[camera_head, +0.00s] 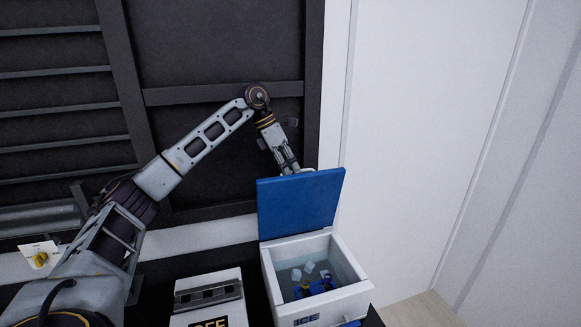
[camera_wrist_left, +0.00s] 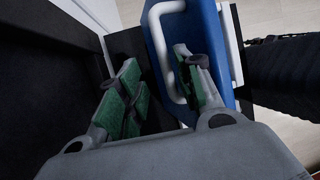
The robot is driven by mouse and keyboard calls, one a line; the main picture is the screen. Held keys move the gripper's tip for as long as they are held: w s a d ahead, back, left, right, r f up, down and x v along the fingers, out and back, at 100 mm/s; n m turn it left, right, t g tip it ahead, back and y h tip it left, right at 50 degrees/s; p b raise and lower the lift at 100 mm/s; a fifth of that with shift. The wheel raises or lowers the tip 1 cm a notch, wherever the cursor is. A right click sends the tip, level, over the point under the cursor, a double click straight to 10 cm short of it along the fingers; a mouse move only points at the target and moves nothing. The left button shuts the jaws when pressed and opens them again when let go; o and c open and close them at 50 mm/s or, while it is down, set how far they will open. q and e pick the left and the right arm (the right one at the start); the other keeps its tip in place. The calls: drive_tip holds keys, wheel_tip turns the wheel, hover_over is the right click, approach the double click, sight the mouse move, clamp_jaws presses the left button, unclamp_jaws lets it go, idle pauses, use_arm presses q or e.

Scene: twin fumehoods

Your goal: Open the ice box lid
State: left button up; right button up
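The white ice box (camera_head: 315,297) stands at the lower middle of the head view, with "ICE" on its front. Its blue lid (camera_head: 300,203) is raised, standing tilted up at the back edge, and the inside is exposed. My left gripper (camera_head: 285,160) is behind the lid's top edge, its tips partly hidden there. In the left wrist view the gripper (camera_wrist_left: 157,60) has its green-padded fingers apart. The lid's white handle (camera_wrist_left: 168,62) is close to the right-hand finger; I cannot tell whether they touch. The blue lid (camera_wrist_left: 212,45) lies just beyond. My right gripper is not in view.
Ice cubes (camera_head: 310,268) and small capped items in blue holders sit inside the box. A white box (camera_head: 208,298) with dark lettering stands to its left. A dark panelled wall (camera_head: 215,45) is behind my arm; a white wall (camera_head: 420,120) is at right.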

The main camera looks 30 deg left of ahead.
use_arm(q)
drive_tip(key=shift+s+a+f, duration=0.15)
drive_tip(key=shift+a+f, duration=0.15)
drive_tip(key=shift+f, duration=0.15)
drive_tip(key=v, duration=1.2)
drive_tip(key=shift+d+r, duration=0.3)
drive_tip(key=shift+r, duration=0.1)
drive_tip(key=shift+f, duration=0.1)
